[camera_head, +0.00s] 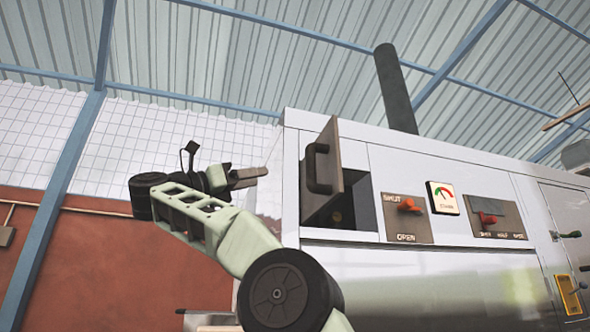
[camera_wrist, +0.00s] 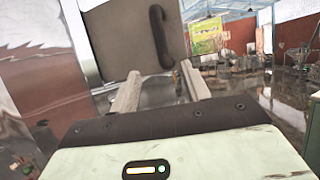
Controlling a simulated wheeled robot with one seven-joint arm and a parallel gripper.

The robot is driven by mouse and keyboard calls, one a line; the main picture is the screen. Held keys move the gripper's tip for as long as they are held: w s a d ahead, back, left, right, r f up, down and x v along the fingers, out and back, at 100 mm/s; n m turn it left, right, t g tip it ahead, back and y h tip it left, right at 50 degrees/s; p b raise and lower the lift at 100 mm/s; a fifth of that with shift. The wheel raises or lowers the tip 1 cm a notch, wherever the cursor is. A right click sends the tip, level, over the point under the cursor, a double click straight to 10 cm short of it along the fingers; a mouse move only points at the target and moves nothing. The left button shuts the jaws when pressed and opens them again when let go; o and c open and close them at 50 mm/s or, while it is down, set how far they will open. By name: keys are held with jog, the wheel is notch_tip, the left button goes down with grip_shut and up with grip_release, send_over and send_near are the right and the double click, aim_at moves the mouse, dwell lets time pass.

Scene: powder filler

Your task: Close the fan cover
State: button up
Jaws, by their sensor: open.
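The fan cover (camera_head: 328,152) is a brown-grey hinged door with a dark curved handle (camera_head: 319,168), on the front of a white machine. It stands swung open, and the dark recess (camera_head: 350,208) behind it shows at its right. My gripper (camera_head: 262,172) is left of the cover, apart from the handle and at about its height. In the wrist view the cover (camera_wrist: 120,38) fills the upper middle, and its handle (camera_wrist: 158,38) is beyond the fingers. The gripper's two fingers (camera_wrist: 160,88) are apart with nothing between them.
Right of the recess are a SHUT/OPEN panel with an orange lever (camera_head: 409,205), a gauge (camera_head: 443,198) and a red-knob panel (camera_head: 487,217). The machine's lower front (camera_head: 420,280) is flat. The wrist view shows open floor (camera_wrist: 265,100) at right.

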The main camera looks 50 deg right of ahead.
aim_at(312, 167)
jog(key=p+x, duration=0.3)
jog(key=x, duration=0.5)
jog(key=p+x, duration=0.3)
jog(key=x, duration=0.5)
jog(key=shift+s+r+p, duration=0.15)
jog(key=shift+r+p, duration=0.15)
jog(key=shift+s+d, duration=0.2)
jog(key=shift+d, duration=0.3)
grip_shut()
